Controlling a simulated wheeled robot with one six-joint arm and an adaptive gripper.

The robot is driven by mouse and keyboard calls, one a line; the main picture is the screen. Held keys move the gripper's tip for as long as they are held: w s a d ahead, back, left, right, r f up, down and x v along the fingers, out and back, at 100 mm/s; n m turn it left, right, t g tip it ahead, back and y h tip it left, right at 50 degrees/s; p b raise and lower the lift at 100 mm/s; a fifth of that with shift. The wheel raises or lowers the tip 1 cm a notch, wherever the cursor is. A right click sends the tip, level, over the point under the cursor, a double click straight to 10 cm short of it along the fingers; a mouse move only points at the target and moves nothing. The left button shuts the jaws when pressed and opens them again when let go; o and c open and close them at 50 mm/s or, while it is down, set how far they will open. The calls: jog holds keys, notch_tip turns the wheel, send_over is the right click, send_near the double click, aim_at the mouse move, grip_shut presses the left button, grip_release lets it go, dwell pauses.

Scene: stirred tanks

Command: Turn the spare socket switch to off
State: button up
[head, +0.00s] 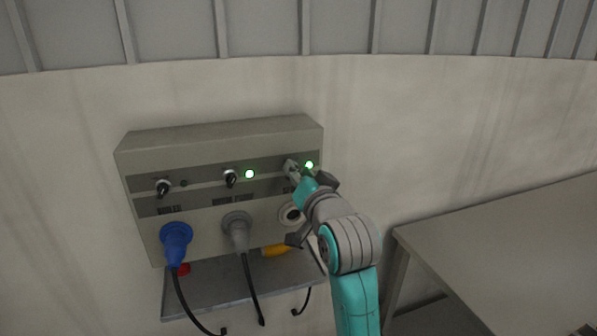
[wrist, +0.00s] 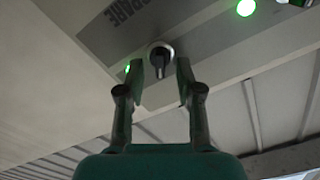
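The spare socket switch, a black rotary knob (wrist: 160,56), is on the grey panel beside the label "SPARE" (wrist: 130,12) in the wrist view. My gripper (wrist: 161,72) is open, with one finger on each side of the knob and gaps showing between. Whether the fingertips reach past the knob is unclear. A lit green lamp (wrist: 127,69) shows beside the left finger. In the head view my gripper (head: 293,170) is at the panel's right end and hides the knob. The lamp (head: 309,165) there is lit green. The empty socket (head: 291,213) below is partly covered.
The panel box (head: 220,133) also has a left switch (head: 163,188) with an unlit lamp and a middle switch (head: 231,178) with a lit green lamp (head: 249,174). A blue plug (head: 176,243) and grey plug (head: 238,231) are below. A yellow connector (head: 274,250) is near the shelf (head: 205,292). A table (head: 500,240) stands right.

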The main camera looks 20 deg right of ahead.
jog(key=shift+w, duration=0.45)
grip_shut()
jog(key=shift+n, duration=0.3)
jog(key=n, duration=1.1)
jog(key=shift+a, duration=0.4)
jog(key=shift+n, duration=0.3)
